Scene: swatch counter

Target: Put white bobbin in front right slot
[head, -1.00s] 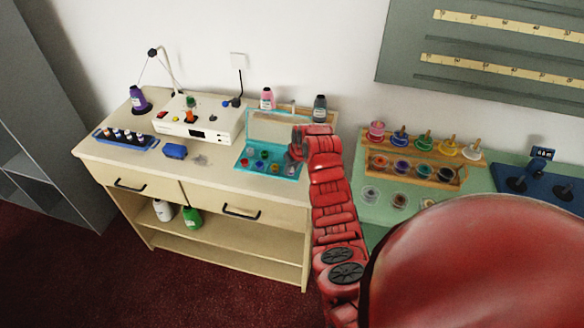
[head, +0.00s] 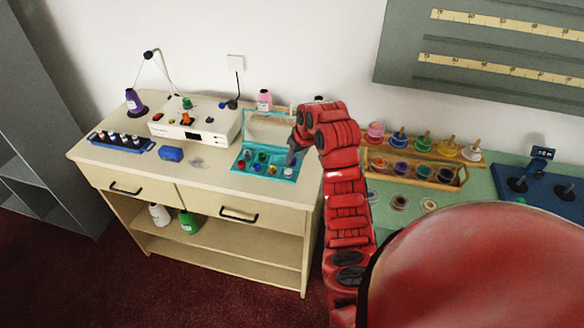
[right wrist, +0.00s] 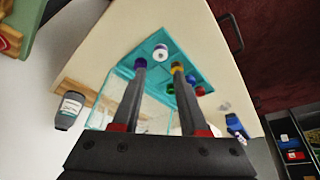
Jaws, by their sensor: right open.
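The white bobbin (right wrist: 160,52) is at the front right corner of the teal box in the right wrist view. It also shows small in the head view (head: 288,171). The teal box (head: 236,168) lies on the cream counter with its clear lid raised at the back, and it also shows in the right wrist view (right wrist: 200,72). My right gripper (right wrist: 159,64) is open and empty above the box; the white bobbin shows just beyond and between its fingertips. In the head view the right gripper (head: 293,150) is over the box's right side. My left gripper is out of view.
Several coloured bobbins, such as a red one (right wrist: 200,91), sit in the box. A pink bottle (head: 264,101) and a dark bottle (right wrist: 69,110) stand behind it. The counter's front strip is clear.

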